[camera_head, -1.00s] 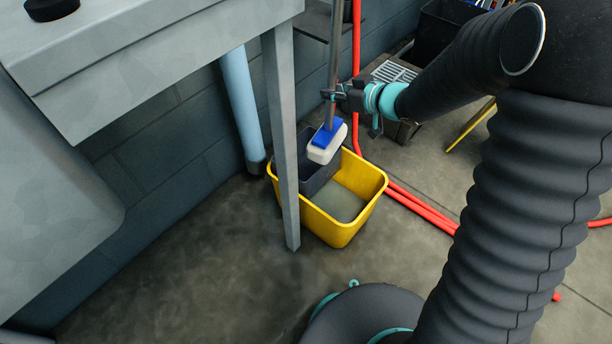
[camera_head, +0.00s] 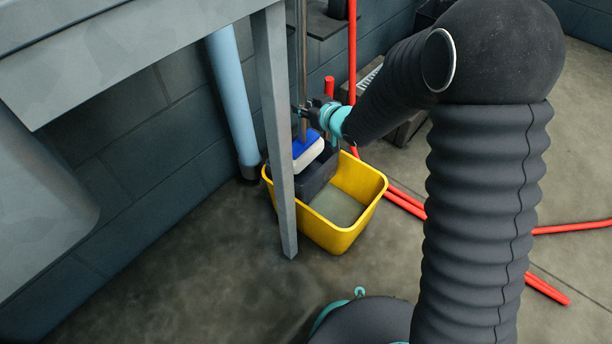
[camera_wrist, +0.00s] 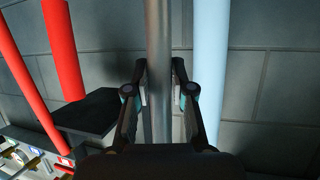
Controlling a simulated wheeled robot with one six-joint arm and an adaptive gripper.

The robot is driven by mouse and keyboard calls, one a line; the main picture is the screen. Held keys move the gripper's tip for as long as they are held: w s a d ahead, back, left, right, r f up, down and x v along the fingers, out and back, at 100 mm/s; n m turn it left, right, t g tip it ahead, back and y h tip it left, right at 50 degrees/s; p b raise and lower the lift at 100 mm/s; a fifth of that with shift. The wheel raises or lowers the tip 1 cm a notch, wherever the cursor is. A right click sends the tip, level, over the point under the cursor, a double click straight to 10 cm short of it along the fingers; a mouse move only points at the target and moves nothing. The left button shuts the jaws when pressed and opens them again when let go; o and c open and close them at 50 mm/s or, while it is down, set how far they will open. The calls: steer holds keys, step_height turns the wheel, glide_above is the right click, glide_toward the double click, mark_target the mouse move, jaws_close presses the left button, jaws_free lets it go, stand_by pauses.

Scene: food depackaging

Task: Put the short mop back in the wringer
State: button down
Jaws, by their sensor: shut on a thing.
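The short mop has a grey metal handle (camera_wrist: 159,60) and a blue-topped white head (camera_head: 308,152). My gripper (camera_head: 304,112) is shut on the handle, a little above the head; in the wrist view my gripper's fingers (camera_wrist: 159,88) stand on both sides of it. The dark grey wringer (camera_head: 318,178) sits in the back left part of the yellow bucket (camera_head: 345,236). The mop head is upright at the wringer's top opening. I cannot tell how far it is inside. A table leg hides the left part of the wringer.
A grey metal table with its leg (camera_head: 274,130) stands in front of the bucket's left side. A light blue pipe (camera_head: 234,100) runs down the wall behind. Red pipes (camera_head: 352,60) stand right of the mop and run along the floor.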

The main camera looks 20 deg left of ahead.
mark_target(305, 134)
steer(key=shift+f+b, duration=0.9)
steer(key=shift+f, duration=4.05)
steer(key=shift+f, duration=0.15)
steer(key=c, duration=1)
jaws_free()
steer(key=shift+s+d+r, duration=0.1)
steer(key=shift+d+r, duration=0.05)
steer(key=shift+r, duration=0.05)
steer(key=p+v, duration=0.1)
steer(key=v, duration=1)
steer(key=shift+s, duration=0.3)
